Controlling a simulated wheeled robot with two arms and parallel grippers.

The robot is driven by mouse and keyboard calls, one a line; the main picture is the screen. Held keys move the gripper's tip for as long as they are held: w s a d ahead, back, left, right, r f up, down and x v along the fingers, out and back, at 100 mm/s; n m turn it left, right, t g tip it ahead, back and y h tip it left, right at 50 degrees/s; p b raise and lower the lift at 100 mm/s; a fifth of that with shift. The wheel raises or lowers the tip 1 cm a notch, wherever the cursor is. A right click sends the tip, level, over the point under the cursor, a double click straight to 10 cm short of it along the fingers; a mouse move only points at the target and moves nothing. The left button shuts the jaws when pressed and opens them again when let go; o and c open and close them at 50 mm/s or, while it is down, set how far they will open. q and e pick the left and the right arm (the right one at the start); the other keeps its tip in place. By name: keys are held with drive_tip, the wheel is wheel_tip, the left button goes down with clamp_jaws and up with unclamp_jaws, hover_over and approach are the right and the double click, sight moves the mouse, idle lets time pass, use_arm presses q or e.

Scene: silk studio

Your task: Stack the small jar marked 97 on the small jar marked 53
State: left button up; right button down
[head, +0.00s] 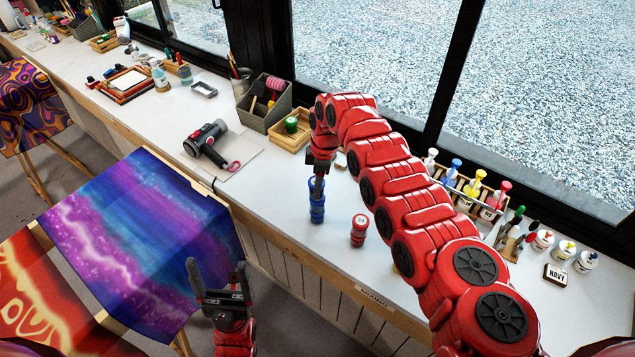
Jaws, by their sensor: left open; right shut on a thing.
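Two small blue jars are one above the other on the white bench, the upper blue jar (317,196) lined up over the lower blue jar (317,215). They look in contact and upright. No number can be read on either, so I cannot tell which is 97 or 53. My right gripper (318,186) reaches down from above and is shut on the upper blue jar. My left gripper (222,272) is open and empty, low in front of the bench near the blue-purple cloth.
A red jar (358,232) with a white label stands just right of the blue jars. A green-topped jar (291,124) sits in a wooden tray (282,139) behind. A hot-air tool (206,138) lies left. Bottles in a rack (470,192) stand right, behind my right arm. Bare bench lies left of the jars.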

drive_tip(key=shift+f+b, duration=0.4)
drive_tip(key=shift+f, duration=0.1)
drive_tip(key=shift+c, duration=0.7)
unclamp_jaws()
drive_tip(key=shift+r, duration=0.1)
